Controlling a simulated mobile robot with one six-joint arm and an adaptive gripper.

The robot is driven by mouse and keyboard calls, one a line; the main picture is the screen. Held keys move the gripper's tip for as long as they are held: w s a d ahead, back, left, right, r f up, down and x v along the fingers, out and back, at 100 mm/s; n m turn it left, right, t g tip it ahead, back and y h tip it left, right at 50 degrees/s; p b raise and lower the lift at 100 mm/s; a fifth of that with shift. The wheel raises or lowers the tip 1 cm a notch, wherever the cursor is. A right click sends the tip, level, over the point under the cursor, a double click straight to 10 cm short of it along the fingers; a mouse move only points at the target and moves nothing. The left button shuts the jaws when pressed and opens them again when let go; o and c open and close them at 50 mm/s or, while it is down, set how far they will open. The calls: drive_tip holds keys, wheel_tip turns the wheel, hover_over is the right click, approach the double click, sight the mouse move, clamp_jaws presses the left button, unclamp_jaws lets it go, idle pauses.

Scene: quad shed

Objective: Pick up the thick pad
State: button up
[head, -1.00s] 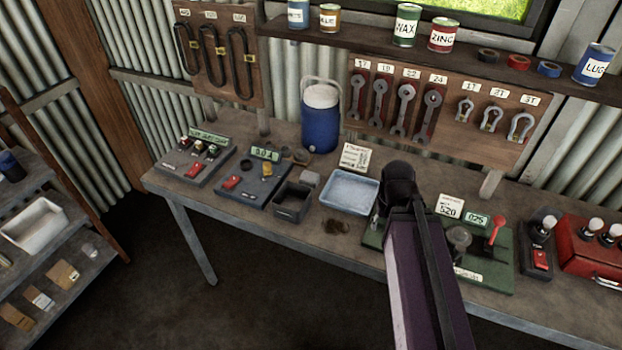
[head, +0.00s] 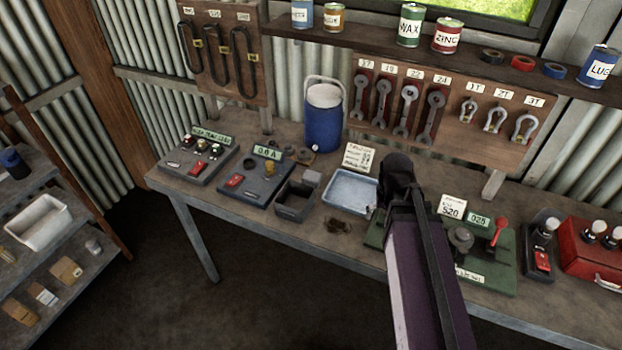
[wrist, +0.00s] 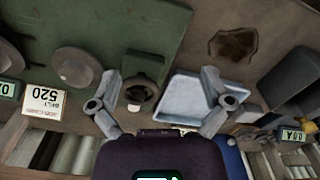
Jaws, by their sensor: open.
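I cannot make out for sure which thing is the thick pad. A small grey block (head: 312,178) lies on the bench behind a dark open bin (head: 294,203), but I cannot tell if it is a pad. My gripper (wrist: 161,78) is open and empty in the wrist view, its two fingers spread wide above the bench. Between and below the fingers are the edge of a green board (wrist: 150,30), a dark round fitting (wrist: 141,93) and a pale blue tray (wrist: 190,98). In the head view my arm hides most of the gripper and part of the green board.
The blue tray (head: 350,190) stands mid-bench, with a dark stain (head: 338,226) in front. Two instrument boxes (head: 255,180) stand to the left, a blue drink cooler (head: 323,118) behind. A red toolbox (head: 597,258) is at the right. Wrenches (head: 407,108) hang behind.

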drive_tip(key=w+a+r+m+p, duration=0.2)
drive_tip(key=w+a+r+p, duration=0.1)
drive_tip(key=w+a, duration=1)
drive_tip(key=r+m+p, duration=0.1)
drive_tip(key=r, duration=0.1)
hover_over(311, 178)
drive_tip(key=shift+a+f, duration=0.1)
drive_tip(key=shift+f, duration=0.05)
drive_tip(key=shift+f, duration=0.15)
wheel_tip(311, 178, down, 8)
drive_tip(key=b, duration=0.8)
drive_tip(key=shift+f, duration=0.15)
drive_tip(key=shift+f, duration=0.1)
drive_tip(key=shift+w+f+b, duration=0.1)
drive_tip(key=shift+f+b, duration=2.4)
drive_tip(key=shift+b, duration=0.25)
drive_tip(key=c, duration=0.7)
